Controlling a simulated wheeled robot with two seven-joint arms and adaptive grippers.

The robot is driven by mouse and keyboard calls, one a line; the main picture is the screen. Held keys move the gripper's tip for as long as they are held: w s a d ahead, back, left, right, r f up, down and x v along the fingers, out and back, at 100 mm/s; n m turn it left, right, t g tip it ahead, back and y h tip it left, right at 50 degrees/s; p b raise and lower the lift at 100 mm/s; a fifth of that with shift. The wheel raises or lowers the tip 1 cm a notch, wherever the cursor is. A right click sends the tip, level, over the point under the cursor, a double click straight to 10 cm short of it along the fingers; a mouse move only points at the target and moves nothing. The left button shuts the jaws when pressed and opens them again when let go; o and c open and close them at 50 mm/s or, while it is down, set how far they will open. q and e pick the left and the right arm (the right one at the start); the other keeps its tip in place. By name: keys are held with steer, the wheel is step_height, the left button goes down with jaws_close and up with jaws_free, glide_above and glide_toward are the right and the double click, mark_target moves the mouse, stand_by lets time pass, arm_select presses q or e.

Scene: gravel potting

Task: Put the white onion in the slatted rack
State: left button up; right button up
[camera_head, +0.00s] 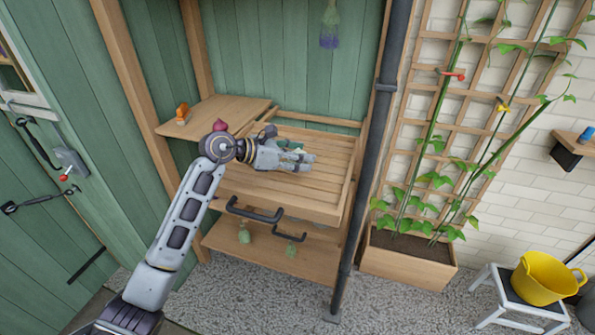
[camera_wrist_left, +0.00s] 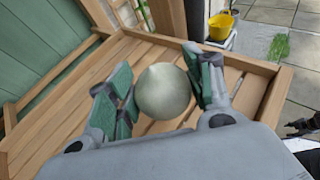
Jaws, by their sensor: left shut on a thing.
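My left gripper (camera_head: 305,160) reaches in from the left over the slatted rack (camera_head: 330,211). In the left wrist view its green-padded fingers (camera_wrist_left: 166,88) are shut on the white onion (camera_wrist_left: 165,92), a pale round bulb, one finger on each side. The rack's slats and raised wooden rim (camera_wrist_left: 268,100) show beneath and around the onion. I cannot tell whether the onion touches the slats. In the head view the gripper hides the onion.
A side shelf (camera_head: 240,107) left of the rack holds an orange item (camera_head: 182,112) and a reddish-purple bulb (camera_head: 220,125), close behind my left wrist. A dark pipe (camera_head: 372,150) stands right of the rack. Black handles (camera_head: 255,211) project at the front. A lower shelf (camera_head: 275,257) lies below.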

arm_select(q)
steer(key=shift+f, duration=0.7)
arm_select(e)
steer(key=shift+s+a, duration=0.1)
steer(key=shift+a, duration=0.15)
steer(key=shift+s+a, duration=0.1)
steer(key=shift+s, duration=0.1)
arm_select(q)
steer(key=shift+f, duration=0.1)
arm_select(e)
steer(key=shift+s, duration=0.1)
